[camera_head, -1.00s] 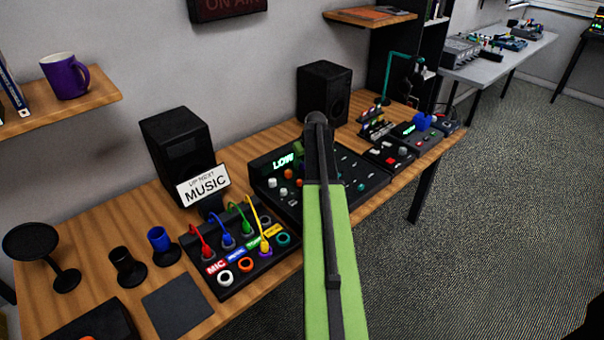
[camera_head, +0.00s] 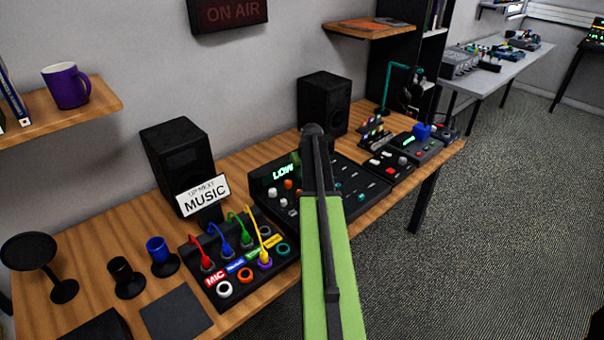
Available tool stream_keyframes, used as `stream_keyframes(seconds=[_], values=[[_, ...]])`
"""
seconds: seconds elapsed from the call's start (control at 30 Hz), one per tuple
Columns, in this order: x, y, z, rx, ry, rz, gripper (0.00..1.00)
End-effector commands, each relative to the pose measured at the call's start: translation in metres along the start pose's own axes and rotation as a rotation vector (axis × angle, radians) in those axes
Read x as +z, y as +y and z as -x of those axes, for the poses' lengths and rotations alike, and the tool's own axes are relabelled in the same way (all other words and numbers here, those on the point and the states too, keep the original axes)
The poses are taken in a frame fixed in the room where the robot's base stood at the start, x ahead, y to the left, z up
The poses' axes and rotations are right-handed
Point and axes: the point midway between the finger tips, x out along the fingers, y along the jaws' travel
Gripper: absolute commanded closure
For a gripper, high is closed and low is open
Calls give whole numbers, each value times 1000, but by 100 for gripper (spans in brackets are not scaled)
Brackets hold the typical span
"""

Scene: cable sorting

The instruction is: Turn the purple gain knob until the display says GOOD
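The mixer (camera_head: 372,208) is a black console on the wooden desk, partly behind my arm. Its display (camera_head: 284,172) reads LOW in green. White and orange knobs show on its left part; I cannot make out a purple gain knob there, and my arm hides part of the panel. My green arm (camera_head: 328,265) reaches up from the bottom over the mixer. Its dark far end is over the mixer's middle; the gripper fingers are hidden, so I cannot tell whether they are open.
A patch box (camera_head: 232,285) with coloured cables stands left of the mixer, by a MUSIC sign (camera_head: 204,197). Black speakers (camera_head: 322,102) stand behind. Smaller devices (camera_head: 385,165) sit to the right. Carpet (camera_head: 490,200) right of the desk is clear.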

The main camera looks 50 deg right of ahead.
Motion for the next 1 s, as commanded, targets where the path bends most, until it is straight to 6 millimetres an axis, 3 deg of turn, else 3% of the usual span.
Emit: stream_keyframes(seconds=[0.23, 0.6, 0.63, 0.7, 0.8, 1.0], values=[[0, -2, 0, 96, -11, -231, 100], [0, -2, 0, 112, -12, -273, 100], [0, -2, 0, 112, -12, -273, 71], [0, -2, 0, 112, -12, -273, 62], [0, -2, 0, 112, -12, -273, 52], [0, -2, 0, 112, -11, -272, 52]])
